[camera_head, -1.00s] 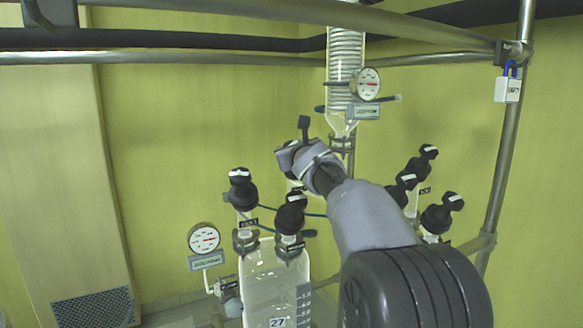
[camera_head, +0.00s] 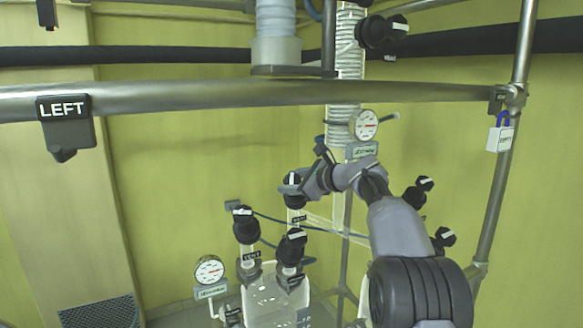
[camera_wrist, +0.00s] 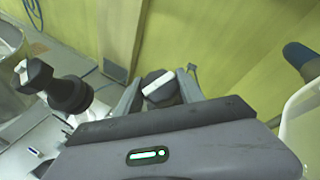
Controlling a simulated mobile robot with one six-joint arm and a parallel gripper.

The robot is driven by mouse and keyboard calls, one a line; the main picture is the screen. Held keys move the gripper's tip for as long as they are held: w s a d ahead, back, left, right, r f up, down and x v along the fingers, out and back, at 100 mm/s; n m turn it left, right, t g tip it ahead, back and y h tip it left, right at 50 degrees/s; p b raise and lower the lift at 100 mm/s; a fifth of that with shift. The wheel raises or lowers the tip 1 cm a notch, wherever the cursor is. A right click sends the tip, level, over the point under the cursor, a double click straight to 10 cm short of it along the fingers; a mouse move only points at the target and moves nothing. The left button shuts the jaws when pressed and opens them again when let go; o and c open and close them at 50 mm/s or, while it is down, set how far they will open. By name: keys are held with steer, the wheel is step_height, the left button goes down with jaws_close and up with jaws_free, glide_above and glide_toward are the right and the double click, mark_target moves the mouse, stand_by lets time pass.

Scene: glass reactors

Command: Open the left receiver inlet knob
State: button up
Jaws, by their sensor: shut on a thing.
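A glass receiver (camera_head: 272,296) stands at the lower middle of the head view, with several black knobs on its top necks. My gripper (camera_head: 300,184) reaches in from the right and is shut on the rear black knob (camera_head: 293,197), which has a small label below it that I cannot read. In the wrist view, this knob sits between my two fingers (camera_wrist: 158,88) with a white bar across its top. Two other black knobs stand apart from my gripper, one at the left (camera_head: 244,231) and one in front (camera_head: 290,252).
A dial gauge (camera_head: 209,270) stands left of the receiver. A second gauge (camera_head: 364,125) sits by the coiled column (camera_head: 346,60) above my gripper. Another group of knobs (camera_head: 419,192) is right of my arm. A steel rail (camera_head: 200,98) with a LEFT sign (camera_head: 65,118) crosses above.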

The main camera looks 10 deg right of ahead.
steer(key=shift+n+p, duration=0.3)
steer(key=shift+p, duration=0.05)
steer(key=o, duration=1.4)
